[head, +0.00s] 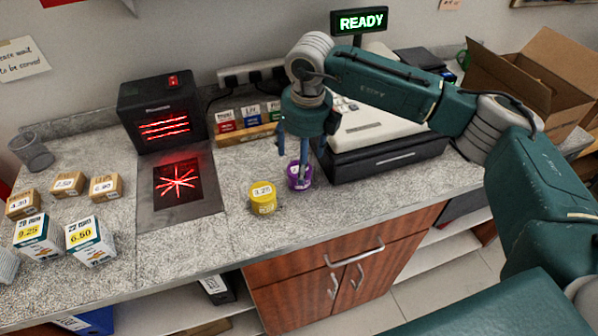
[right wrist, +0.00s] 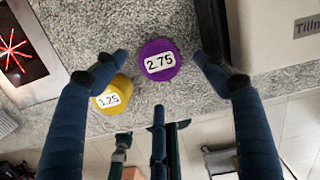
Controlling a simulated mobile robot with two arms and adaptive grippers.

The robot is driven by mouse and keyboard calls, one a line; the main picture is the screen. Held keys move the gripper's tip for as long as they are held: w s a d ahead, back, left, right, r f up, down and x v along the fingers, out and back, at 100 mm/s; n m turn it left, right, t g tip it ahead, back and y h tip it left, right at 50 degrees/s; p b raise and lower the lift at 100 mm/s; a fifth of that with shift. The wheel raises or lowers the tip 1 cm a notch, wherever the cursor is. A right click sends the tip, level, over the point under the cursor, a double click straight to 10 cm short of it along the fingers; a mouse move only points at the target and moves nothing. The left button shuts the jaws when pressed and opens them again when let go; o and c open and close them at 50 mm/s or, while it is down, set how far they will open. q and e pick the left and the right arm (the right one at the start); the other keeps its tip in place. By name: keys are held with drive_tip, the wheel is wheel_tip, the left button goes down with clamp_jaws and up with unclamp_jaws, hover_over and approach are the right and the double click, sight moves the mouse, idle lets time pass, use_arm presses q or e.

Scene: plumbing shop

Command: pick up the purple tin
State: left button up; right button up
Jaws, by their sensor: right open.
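The purple tin (head: 299,177) stands on the grey counter, left of the till. It also shows in the right wrist view (right wrist: 159,60) with a white 2.75 label on top. My right gripper (head: 293,150) is open and points down above the purple tin; one finger partly covers the tin in the head view. In the right wrist view the tin appears between the two open fingertips (right wrist: 163,68), with a gap on both sides. My left gripper is in neither view.
A yellow tin (head: 263,199) labelled 3.25 stands close to the left of the purple tin, partly behind a finger in the wrist view (right wrist: 112,95). The till (head: 385,155) is close on the right. A scanner plate (head: 180,212) lies left. Bare counter lies in front.

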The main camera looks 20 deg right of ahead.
drive_tip(key=shift+w+f, duration=0.2)
drive_tip(key=shift+f, duration=0.65)
drive_tip(key=shift+f+p, duration=0.3)
drive_tip(key=shift+p, duration=0.2)
drive_tip(key=f+p, duration=0.1)
drive_tip(key=f, duration=0.1)
drive_tip(key=w+f+p, duration=0.1)
drive_tip(key=f, duration=0.1)
drive_tip(key=shift+f, duration=0.35)
drive_tip(key=c, duration=1.4)
drive_tip(key=shift+o, duration=0.2)
drive_tip(key=shift+r, duration=0.15)
